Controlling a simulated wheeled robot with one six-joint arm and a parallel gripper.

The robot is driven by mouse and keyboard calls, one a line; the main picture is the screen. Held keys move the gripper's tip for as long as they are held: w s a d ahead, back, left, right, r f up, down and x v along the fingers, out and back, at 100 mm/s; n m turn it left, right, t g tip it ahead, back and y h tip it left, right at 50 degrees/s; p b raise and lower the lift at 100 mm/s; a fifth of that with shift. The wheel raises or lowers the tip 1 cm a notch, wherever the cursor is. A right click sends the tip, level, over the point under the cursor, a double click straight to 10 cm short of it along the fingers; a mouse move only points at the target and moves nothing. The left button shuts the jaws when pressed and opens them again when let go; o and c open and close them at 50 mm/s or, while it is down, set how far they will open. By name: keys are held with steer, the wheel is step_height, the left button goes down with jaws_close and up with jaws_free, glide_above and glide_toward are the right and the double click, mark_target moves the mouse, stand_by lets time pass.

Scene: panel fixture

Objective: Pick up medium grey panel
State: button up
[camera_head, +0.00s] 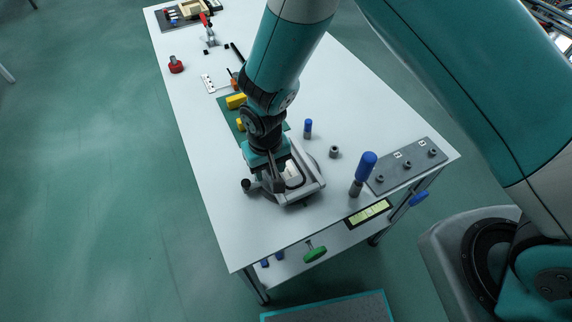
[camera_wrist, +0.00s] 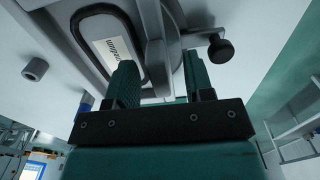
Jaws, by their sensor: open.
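The grey panel (camera_head: 313,183) lies on the white table near its front end, directly under my gripper (camera_head: 270,178). In the wrist view the panel (camera_wrist: 75,32) shows a dark-rimmed recess with a white label (camera_wrist: 112,48) that appears to read "medium". My gripper (camera_wrist: 158,70) is open. Its two dark green fingers stand on either side of a raised grey bar (camera_wrist: 153,25), with a gap visible around it. I cannot tell whether either finger touches it. My arm and gripper hide part of the panel in the head view.
A black knob (camera_wrist: 220,48) sits beside the panel. To the right are a small grey nut (camera_head: 334,152), blue-handled tools (camera_head: 365,167) and a grey plate with holes (camera_head: 408,165). A green board with yellow blocks (camera_head: 236,102) lies behind. The table's left front is clear.

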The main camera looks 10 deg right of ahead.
steer(key=shift+f, duration=1.05)
jaws_close()
steer(key=shift+r, duration=0.15)
